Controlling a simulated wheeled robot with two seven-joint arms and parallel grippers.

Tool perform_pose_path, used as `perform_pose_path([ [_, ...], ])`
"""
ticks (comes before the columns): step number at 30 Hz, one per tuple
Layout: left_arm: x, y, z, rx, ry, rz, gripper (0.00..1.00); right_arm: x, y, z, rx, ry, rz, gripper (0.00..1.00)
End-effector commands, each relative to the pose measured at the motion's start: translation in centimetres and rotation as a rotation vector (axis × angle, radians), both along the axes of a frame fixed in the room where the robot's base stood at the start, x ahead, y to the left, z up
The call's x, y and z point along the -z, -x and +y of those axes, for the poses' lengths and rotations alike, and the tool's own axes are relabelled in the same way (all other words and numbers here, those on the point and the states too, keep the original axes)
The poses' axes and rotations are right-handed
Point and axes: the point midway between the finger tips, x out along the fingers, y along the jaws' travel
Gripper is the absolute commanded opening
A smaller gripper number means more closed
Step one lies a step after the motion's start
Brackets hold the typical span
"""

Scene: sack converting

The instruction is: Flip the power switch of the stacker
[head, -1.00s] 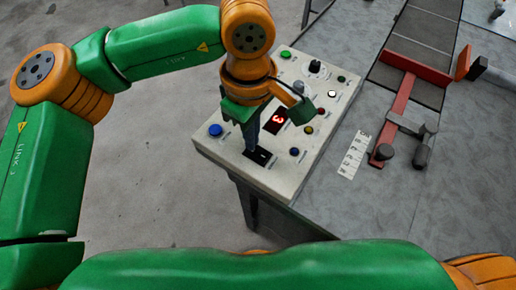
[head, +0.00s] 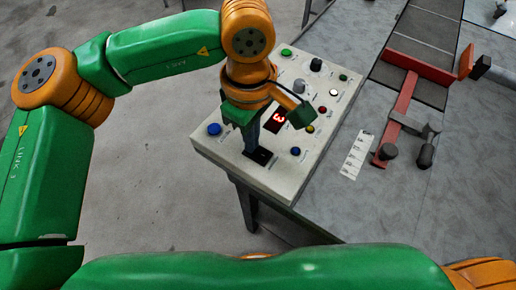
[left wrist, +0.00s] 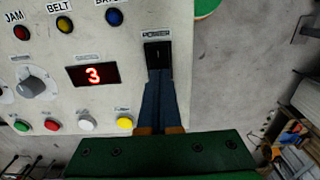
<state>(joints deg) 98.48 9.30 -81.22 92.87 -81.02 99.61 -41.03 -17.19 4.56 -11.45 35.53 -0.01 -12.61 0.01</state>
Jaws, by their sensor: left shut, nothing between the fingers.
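The power switch (left wrist: 158,56) is a black rocker on a black plate labelled POWER, on the pale control panel (left wrist: 100,100). In the head view the switch (head: 259,158) sits near the panel's front corner, partly hidden by my left gripper (head: 251,147). The left gripper is shut and empty, pointing down. In the left wrist view its fingertips (left wrist: 158,75) are at the lower edge of the switch plate; whether they touch it I cannot tell. My right gripper is not in view.
The panel holds a red display (left wrist: 92,75) reading 3, a grey knob (left wrist: 33,84), a blue button (left wrist: 114,17), a yellow button (left wrist: 124,123) and several other buttons. A grey table with a red metal guide (head: 398,115) lies to the right. Open floor lies left.

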Motion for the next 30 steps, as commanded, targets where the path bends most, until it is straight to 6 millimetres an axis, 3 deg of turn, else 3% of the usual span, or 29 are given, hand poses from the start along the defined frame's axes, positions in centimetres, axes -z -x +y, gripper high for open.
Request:
perform_pose_path([
  [7, -0.5, 0.0, 0.0, 0.0, 0.0, 0.0, 0.0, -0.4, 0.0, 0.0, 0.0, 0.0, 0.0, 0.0],
  [24, -6.9, 0.0, 0.0, 0.001, 0.001, -0.001, 0.0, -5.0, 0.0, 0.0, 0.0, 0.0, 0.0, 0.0],
  [30, -6.9, 0.0, 0.0, 0.0, 0.0, 0.0, 0.0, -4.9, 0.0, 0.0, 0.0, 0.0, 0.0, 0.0],
])
